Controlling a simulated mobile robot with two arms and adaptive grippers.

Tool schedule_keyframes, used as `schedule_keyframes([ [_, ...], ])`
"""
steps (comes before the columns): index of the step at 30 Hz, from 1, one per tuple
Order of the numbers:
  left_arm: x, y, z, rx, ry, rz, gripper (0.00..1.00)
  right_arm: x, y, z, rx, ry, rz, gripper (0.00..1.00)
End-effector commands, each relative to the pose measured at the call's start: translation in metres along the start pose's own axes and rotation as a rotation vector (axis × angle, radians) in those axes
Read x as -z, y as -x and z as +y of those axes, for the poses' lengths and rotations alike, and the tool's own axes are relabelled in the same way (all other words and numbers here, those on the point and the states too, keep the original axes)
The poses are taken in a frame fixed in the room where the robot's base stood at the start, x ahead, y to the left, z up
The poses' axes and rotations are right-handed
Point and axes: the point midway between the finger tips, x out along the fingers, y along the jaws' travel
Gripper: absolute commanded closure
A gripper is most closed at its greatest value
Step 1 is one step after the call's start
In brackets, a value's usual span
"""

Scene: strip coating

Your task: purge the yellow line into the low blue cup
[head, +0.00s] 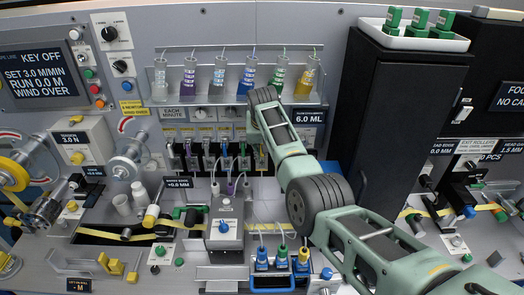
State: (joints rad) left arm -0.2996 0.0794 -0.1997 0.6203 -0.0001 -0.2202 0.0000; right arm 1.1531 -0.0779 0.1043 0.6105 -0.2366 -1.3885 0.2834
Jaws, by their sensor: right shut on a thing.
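My right gripper (258,122) reaches in from the lower right, over the valve row. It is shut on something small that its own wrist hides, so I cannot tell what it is. The rightmost valve (260,157), with yellow on it, is just below it and partly covered. The yellow syringe (308,76) stands in the rack at the top, to the right of the gripper and apart from it. I cannot pick out a low blue cup with certainty. My left gripper is not in view.
The syringe rack (206,97) runs across the back. A grey box (224,235) with a blue knob stands left of the blue vessels. A tall black cabinet (392,110) stands right of my arm. A yellow strip (110,236) runs along the bench. Tension gear crowds the left.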

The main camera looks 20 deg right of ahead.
Motion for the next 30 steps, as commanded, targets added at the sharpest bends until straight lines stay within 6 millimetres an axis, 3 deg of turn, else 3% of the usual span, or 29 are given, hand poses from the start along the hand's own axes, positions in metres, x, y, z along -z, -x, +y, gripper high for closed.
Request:
schedule_keyframes([
  [16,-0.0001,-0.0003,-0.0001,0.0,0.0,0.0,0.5,0.0011,0.0007,0.0004,0.0,-0.003,-0.011,1.0],
  [17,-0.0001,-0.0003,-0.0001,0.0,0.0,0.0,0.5,0.0011,0.0007,0.0004,0.0,-0.003,-0.011,0.87],
  [22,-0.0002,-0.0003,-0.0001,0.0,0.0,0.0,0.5,0.001,0.0006,0.0005,0.0,-0.002,-0.011,0.73],
  [30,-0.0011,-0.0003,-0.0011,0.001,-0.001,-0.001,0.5,0.0007,0.0003,0.0005,0.0,-0.001,-0.011,0.71],
])
